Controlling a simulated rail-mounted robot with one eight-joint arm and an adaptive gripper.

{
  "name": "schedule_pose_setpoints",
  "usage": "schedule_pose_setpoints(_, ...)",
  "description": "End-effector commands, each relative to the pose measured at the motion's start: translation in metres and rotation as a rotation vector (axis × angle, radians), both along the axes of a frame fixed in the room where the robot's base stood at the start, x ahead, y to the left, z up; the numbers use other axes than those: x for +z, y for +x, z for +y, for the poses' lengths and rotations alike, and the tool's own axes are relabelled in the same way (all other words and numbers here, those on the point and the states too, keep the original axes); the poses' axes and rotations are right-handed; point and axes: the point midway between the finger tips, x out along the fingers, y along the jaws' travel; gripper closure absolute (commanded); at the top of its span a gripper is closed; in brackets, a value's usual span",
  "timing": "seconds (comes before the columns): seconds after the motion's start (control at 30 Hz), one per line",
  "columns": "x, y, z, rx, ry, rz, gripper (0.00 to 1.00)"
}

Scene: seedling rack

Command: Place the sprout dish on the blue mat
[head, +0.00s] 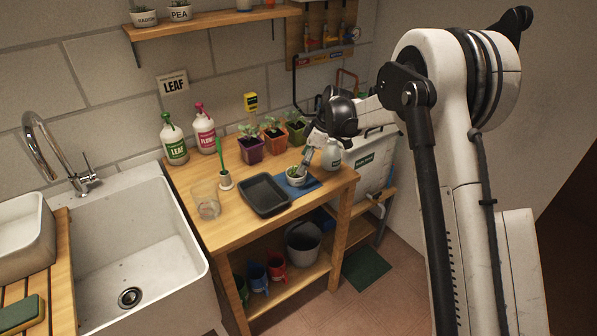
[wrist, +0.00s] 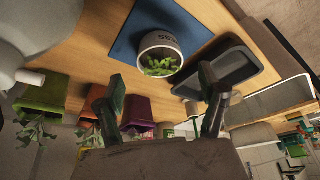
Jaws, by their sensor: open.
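The sprout dish (head: 296,179), a small white bowl with green sprouts, appears to stand upright on the blue mat (head: 313,184) near the mat's left side. In the wrist view the dish (wrist: 160,40) shows dark lettering on its side, and the mat (wrist: 127,32) spreads behind its base. My gripper (head: 306,160) is just above the dish at its upper right in the head view. In the wrist view my gripper's fingers (wrist: 162,95) are spread wide and empty, with the dish beyond the tips and apart from them.
A dark tray (head: 265,196) lies left of the dish, with a clear glass jar (head: 206,200) beyond. A white bottle (head: 331,156) stands close to the right of my gripper. Potted seedlings (head: 274,142) line the bench behind. A green brush in a holder (head: 225,178) stands upright.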

Motion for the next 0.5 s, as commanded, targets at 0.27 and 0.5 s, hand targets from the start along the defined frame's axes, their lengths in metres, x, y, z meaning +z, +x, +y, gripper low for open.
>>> schedule_pose_setpoints(0.27,0.039,-0.002,-0.016,-0.001,0.0,0.0,0.27)
schedule_pose_setpoints(0.5,0.048,-0.003,-0.02,0.0,0.0,0.0,0.27)
